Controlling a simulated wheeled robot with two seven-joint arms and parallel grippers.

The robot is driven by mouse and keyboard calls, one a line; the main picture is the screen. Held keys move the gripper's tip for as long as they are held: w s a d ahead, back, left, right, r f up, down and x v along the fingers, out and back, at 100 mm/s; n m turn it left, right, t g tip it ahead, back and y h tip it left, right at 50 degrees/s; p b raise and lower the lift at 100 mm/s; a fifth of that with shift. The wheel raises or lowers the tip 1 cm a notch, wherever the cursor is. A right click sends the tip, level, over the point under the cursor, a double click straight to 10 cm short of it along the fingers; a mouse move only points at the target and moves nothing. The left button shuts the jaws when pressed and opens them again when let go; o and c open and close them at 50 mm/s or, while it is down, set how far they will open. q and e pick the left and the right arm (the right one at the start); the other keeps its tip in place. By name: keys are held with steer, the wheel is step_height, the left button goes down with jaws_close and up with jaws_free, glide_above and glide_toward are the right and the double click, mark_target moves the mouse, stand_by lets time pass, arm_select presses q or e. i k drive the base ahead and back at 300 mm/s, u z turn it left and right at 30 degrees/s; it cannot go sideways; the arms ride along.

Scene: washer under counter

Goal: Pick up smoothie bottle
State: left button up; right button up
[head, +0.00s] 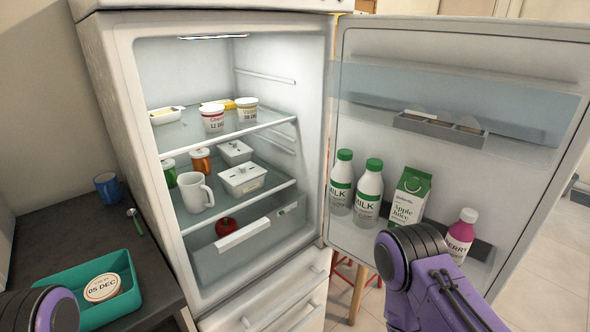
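A pink bottle with a white cap and lettering ending in "RRY" (460,237), which looks like the smoothie bottle, stands upright in the lower shelf of the open fridge door, at its right end. My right arm's purple and black links rise in front of the door, just left of and below the bottle, and cover part of the shelf. Part of my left arm shows at the lower left corner. Neither gripper is in view.
Two milk bottles (369,193) and an apple juice carton (410,196) share the door shelf. The fridge (118,125) stands open, with cups, tubs and a white mug (194,192) inside. A teal tray (126,290) lies on the dark counter (62,240).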

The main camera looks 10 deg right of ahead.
mark_target(460, 235)
steer(key=z, duration=3.4)
steer(key=k, duration=0.9)
steer(key=u, duration=1.35)
steer(key=i, duration=0.45)
